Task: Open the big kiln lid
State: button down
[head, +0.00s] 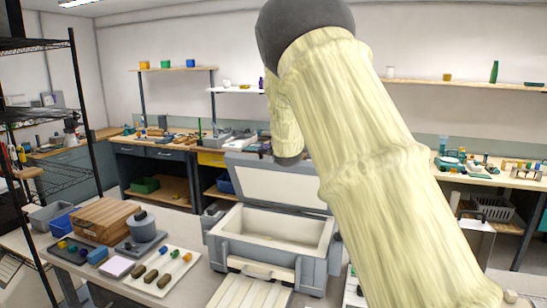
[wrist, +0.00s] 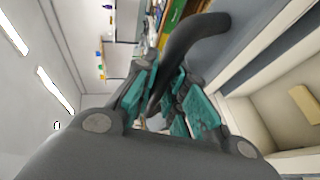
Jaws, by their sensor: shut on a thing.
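The big kiln (head: 222,250) is a grey box with a cream interior on the table. Its lid (head: 270,183) stands raised at the back, its pale inner face toward me, so the chamber shows open. My gripper (wrist: 165,97) has teal finger pads and is shut on the dark curved lid handle (wrist: 200,35) in the wrist view. In the head view my sleeved arm comes down over the kiln's right side. The end of the arm is at the lid's top edge, and the fingers and handle are hidden there. The kiln's right side is partly covered.
A small grey round kiln (head: 141,226), a wooden box (head: 106,219) and a pale tray (head: 186,262) with several rods stand left of the kiln. A black wire rack (head: 83,95) rises at far left. Benches with tools line the back wall.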

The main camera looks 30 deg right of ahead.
jog(key=c, duration=1.5)
grip_release()
jog(key=shift+o, duration=0.2)
jog(key=shift+s, duration=0.15)
jog(key=v, duration=1.2)
